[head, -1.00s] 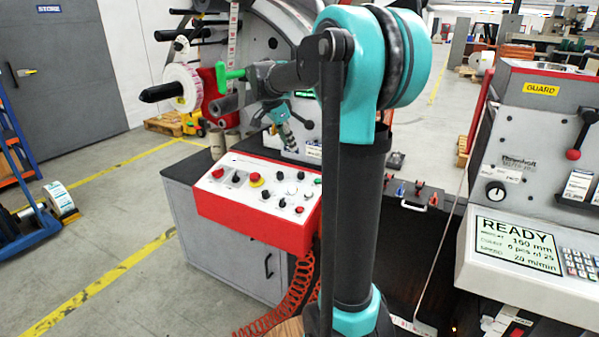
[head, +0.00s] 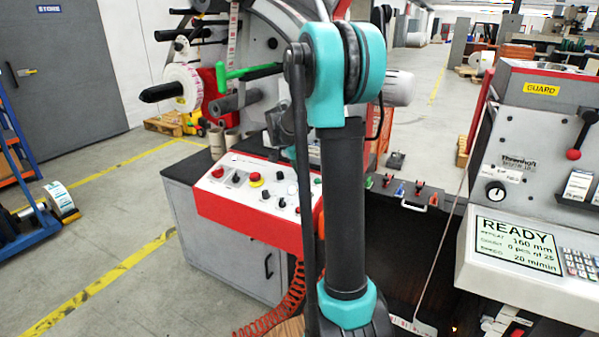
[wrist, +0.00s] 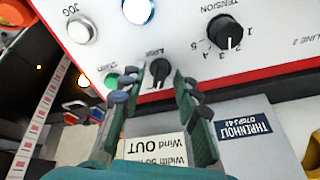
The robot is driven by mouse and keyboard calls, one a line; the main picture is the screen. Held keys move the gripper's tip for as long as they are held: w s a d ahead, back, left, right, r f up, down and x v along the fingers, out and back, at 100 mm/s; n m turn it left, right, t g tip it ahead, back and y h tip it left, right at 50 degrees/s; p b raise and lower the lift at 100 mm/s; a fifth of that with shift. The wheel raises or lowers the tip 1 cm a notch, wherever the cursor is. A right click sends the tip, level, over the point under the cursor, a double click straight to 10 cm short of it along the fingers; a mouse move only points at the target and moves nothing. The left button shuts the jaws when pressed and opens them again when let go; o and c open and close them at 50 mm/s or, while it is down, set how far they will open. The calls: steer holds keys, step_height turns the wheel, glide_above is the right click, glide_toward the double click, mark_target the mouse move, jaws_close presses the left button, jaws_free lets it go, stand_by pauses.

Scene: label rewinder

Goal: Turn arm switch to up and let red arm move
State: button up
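The arm switch (wrist: 160,72) is a small black knob on the white panel face, marked ARM, in the wrist view, where the lettering is upside down. My gripper (wrist: 155,76) is open, with one dark green finger on each side of the knob and gaps showing between. I cannot tell how deep the fingers reach around it. I cannot surely pick out the red arm; a red part (head: 211,88) shows behind the label roll (head: 185,88).
A green start button (wrist: 111,80) lies beside the switch, and a larger tension knob (wrist: 225,31) and white buttons are close by. A red emergency button (head: 256,180) is on the panel. A READY screen (head: 517,243) stands at the right.

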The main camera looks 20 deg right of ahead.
steer(key=shift+c, duration=0.5)
jaws_close()
